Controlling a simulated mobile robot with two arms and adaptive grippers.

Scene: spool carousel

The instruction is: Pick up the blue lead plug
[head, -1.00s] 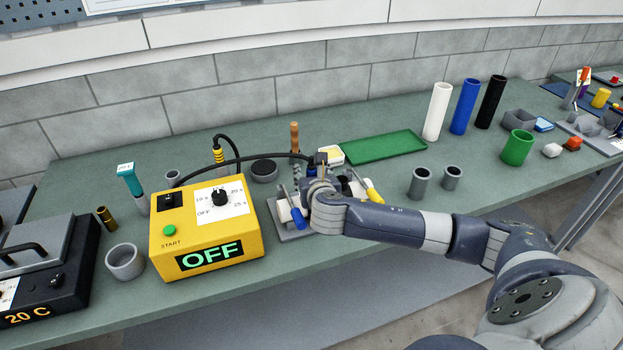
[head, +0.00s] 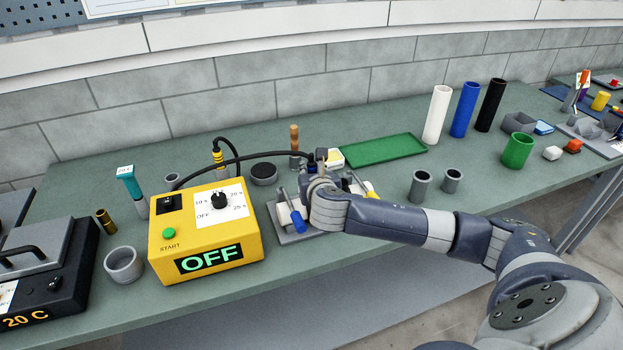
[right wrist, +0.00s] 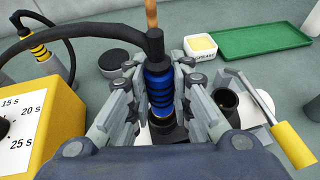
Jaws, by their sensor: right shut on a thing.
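The blue lead plug (right wrist: 158,85) is upright in the middle of the right wrist view, ribbed blue, with a thick black cable bending off its top to the left. My right gripper (right wrist: 160,92) is shut on it, one finger on each side. The plug's lower end is at a black cylindrical part (right wrist: 168,130); I cannot tell whether it is still seated there. In the head view my right gripper (head: 319,180) is right of the yellow timer box (head: 207,232) and hides most of the plug. My left gripper is not in view.
A clamp fixture (head: 290,238) with blue and yellow handles surrounds the gripper's spot. A yellow-banded plug (head: 218,157) stands behind the box. A green tray (head: 384,148), a white dish (head: 335,158) and a dark round puck (head: 263,174) lie behind. Grey cups (head: 421,187) stand to the right.

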